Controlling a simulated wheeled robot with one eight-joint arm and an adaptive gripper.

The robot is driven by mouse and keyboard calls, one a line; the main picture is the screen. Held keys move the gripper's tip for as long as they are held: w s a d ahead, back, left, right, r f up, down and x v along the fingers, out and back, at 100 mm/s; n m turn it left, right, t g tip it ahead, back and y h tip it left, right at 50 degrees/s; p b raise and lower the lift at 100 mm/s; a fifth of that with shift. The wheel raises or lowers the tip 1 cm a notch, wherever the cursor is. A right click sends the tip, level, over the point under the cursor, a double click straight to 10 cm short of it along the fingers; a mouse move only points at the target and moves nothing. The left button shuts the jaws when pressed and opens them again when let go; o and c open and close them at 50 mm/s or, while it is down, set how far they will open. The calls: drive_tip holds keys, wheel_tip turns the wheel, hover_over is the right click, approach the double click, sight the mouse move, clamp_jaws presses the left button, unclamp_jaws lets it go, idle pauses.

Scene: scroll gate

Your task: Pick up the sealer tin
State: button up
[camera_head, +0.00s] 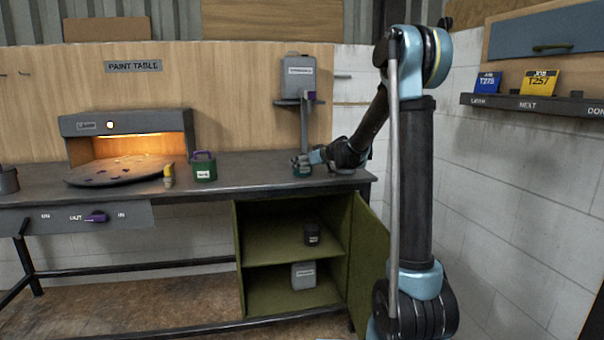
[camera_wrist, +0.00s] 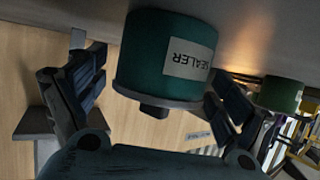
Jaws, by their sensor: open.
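The sealer tin (camera_wrist: 165,55) is dark green with a white SEALER label. In the wrist view it fills the upper middle, and the picture is turned over. In the head view the tin (camera_head: 302,170) is small, near the right end of the grey bench, and partly covered by my gripper (camera_head: 310,160). My gripper is open. In the wrist view its dark fingers (camera_wrist: 150,85) stand on either side of the tin, with a gap visible at the left. Whether the right finger touches the tin I cannot tell.
On the bench (camera_head: 240,172) stand another green tin (camera_head: 203,168) with a purple top, a yellow tool (camera_head: 168,176) and a lit oven (camera_head: 125,123) with a round plate (camera_head: 118,171). A grey canister (camera_head: 299,70) sits above on a bracket. The green cabinet door (camera_head: 368,255) below hangs open.

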drive_tip(key=shift+w+a+f, duration=0.15)
drive_tip(key=shift+w+a, duration=0.1)
drive_tip(key=shift+w, duration=0.05)
drive_tip(key=c, duration=1.2)
